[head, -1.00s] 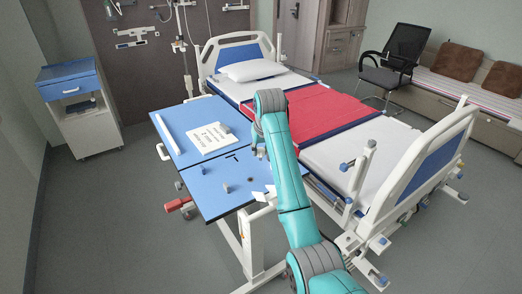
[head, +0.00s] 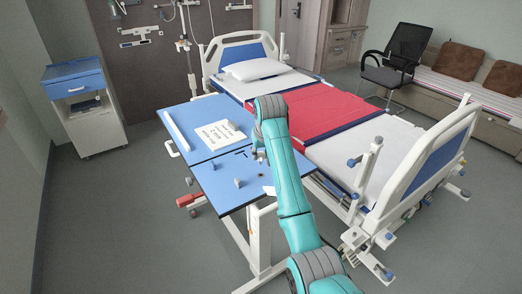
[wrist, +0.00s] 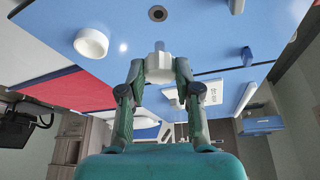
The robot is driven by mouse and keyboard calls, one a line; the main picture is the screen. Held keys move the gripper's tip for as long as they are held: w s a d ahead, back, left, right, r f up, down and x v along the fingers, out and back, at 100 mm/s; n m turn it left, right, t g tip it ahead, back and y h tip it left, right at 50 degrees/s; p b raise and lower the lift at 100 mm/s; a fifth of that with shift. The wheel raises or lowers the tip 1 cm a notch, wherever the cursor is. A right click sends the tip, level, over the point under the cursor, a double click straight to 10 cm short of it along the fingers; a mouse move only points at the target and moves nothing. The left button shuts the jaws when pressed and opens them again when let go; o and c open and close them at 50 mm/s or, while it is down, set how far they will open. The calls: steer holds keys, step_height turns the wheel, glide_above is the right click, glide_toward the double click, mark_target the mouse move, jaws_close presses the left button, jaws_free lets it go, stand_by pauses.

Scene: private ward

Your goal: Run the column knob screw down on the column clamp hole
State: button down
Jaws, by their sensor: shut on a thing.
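My gripper (wrist: 158,88) is shut on the column knob screw (wrist: 160,66), a white knob with a blue-grey shank pointing away from the fingers. A dark round hole with a grey rim (wrist: 157,13), which looks like the column clamp hole, shows beyond the shank in the wrist view. The shank appears apart from it; the exact gap is hard to judge. In the head view my gripper (head: 259,153) is over the blue table (head: 228,202), and the arm hides most of it; the knob screw cannot be made out there.
A white round piece (wrist: 90,42) lies on the blue top in the wrist view. In the head view a small grey upright piece (head: 238,183), a printed sheet (head: 214,137) and a white bar (head: 175,130) are on the table. The bed (head: 340,155) stands close to the right.

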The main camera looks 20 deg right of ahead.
mark_target(263, 159)
steer(key=shift+f, duration=1.9)
steer(key=shift+d+f, duration=0.1)
steer(key=n+y, duration=0.1)
steer(key=n, duration=0.3)
steer(key=shift+d+n+y, duration=0.1)
steer(key=shift+n+y, duration=0.2)
steer(key=shift+y, duration=0.1)
steer(key=shift+w+d+n+g+y, duration=0.15)
steer(key=shift+n+g+y, duration=0.25)
steer(key=shift+n, duration=0.6)
steer(key=n, duration=0.2)
steer(key=shift+n+g+y, duration=0.3)
steer(key=shift+y, duration=0.1)
steer(key=n+g, duration=0.1)
steer(key=n, duration=0.3)
steer(key=shift+w+n+y, duration=0.1)
steer(key=shift+n+y, duration=0.2)
steer(key=shift+y, duration=0.1)
steer(key=shift+g, duration=0.3)
steer(key=shift+f, duration=0.9)
